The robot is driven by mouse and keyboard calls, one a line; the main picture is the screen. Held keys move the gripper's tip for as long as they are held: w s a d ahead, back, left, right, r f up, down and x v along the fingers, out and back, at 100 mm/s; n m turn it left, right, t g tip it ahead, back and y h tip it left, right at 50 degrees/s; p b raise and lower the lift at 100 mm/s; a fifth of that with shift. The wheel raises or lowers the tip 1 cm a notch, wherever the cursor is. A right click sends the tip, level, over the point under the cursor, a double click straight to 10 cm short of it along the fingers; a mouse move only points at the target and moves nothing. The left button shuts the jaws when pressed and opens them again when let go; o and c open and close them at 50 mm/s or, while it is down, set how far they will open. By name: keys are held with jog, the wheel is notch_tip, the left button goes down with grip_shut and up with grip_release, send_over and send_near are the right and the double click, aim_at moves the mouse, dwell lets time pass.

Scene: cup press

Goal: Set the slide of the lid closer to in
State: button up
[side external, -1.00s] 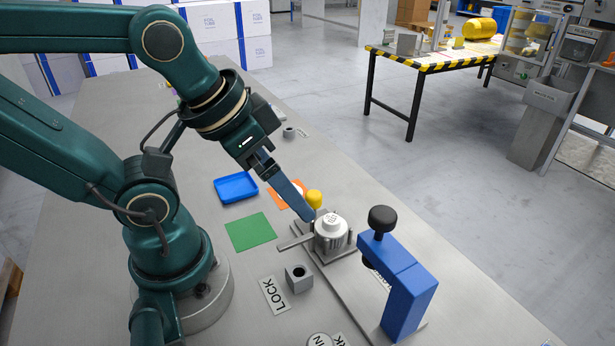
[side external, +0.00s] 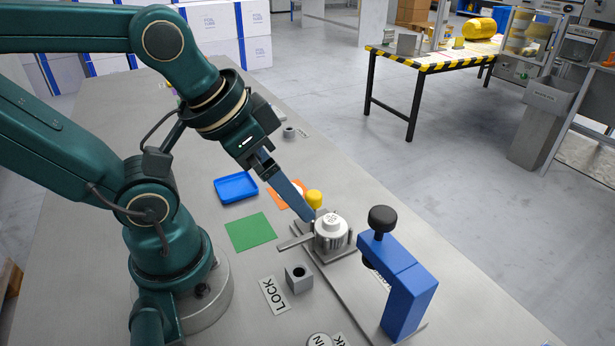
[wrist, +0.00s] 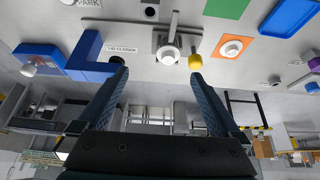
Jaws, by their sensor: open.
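The lid closer is a blue press frame (side external: 410,290) with a black knob (side external: 382,218) on top; it also shows at the left of the wrist view (wrist: 85,58). Its slide is a grey carriage (side external: 335,257) with a side handle (side external: 295,242), on a rail running under the blue frame. A white-topped cup (side external: 331,228) sits on the carriage, to the left of the frame and outside it. My gripper (side external: 309,218) is open, its fingertips close beside the cup and handle. In the wrist view the fingers (wrist: 161,76) stand apart with nothing between them. Contact cannot be told.
A yellow piece (side external: 314,197) stands right behind the fingertips. An orange mat (side external: 284,190) with a white disc, a green mat (side external: 250,232) and a blue tray (side external: 236,188) lie farther back. A grey block with a hole (side external: 299,279) stands by the LOCK label (side external: 275,296).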

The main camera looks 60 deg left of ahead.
jog(key=shift+r, duration=0.15)
jog(key=c, duration=0.5)
jog(key=n+g, duration=0.3)
jog(key=g, duration=0.2)
send_over(314, 194)
notch_tip(314, 194, down, 5)
jog(key=shift+w+d+r, duration=0.15)
jog(key=shift+r, duration=0.05)
jog(key=shift+a+f+n+g, duration=0.2)
jog(key=shift+f+n+g, duration=0.1)
jog(key=shift+f, duration=2.65)
grip_shut()
